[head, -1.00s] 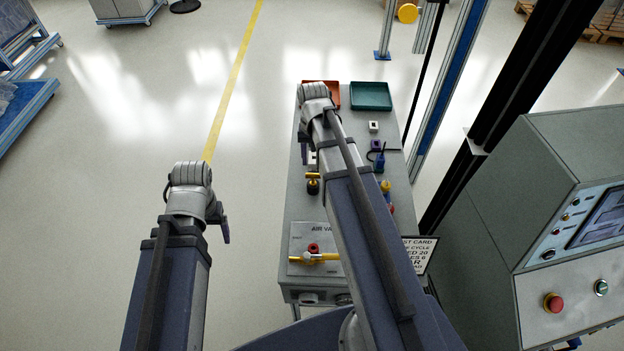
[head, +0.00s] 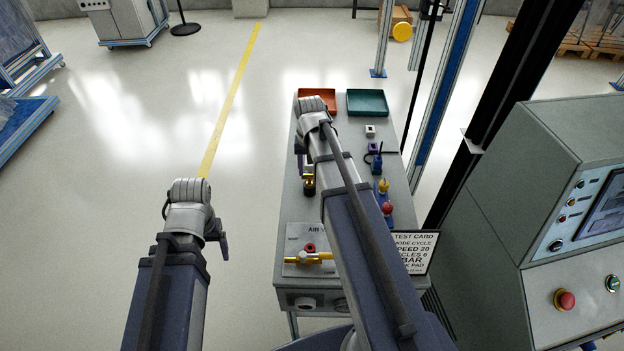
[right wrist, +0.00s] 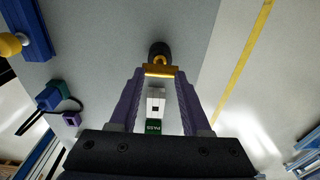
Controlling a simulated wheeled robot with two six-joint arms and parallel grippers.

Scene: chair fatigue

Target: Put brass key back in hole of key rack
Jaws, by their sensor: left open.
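A brass crossbar, which looks like the brass key (right wrist: 160,71), lies across between the fingertips of my right gripper (right wrist: 160,76) in the right wrist view. A black cylinder with a gold ring (right wrist: 159,52) is just beyond it. In the head view the gold-and-black piece (head: 309,181) is on the bench beside my right fingers (head: 300,166). I cannot tell whether the fingers press on the bar or only flank it. A white block with a dark square hole (right wrist: 156,102) shows between the fingers. I cannot tell which piece is the key rack. My left gripper (head: 222,240) is open and away from the bench.
The grey bench (head: 345,205) carries red (head: 318,103) and green (head: 367,103) trays at the back. A blue block with coloured knobs (head: 383,196) and a test card (head: 413,247) are right. A control cabinet (head: 545,215) stands further right.

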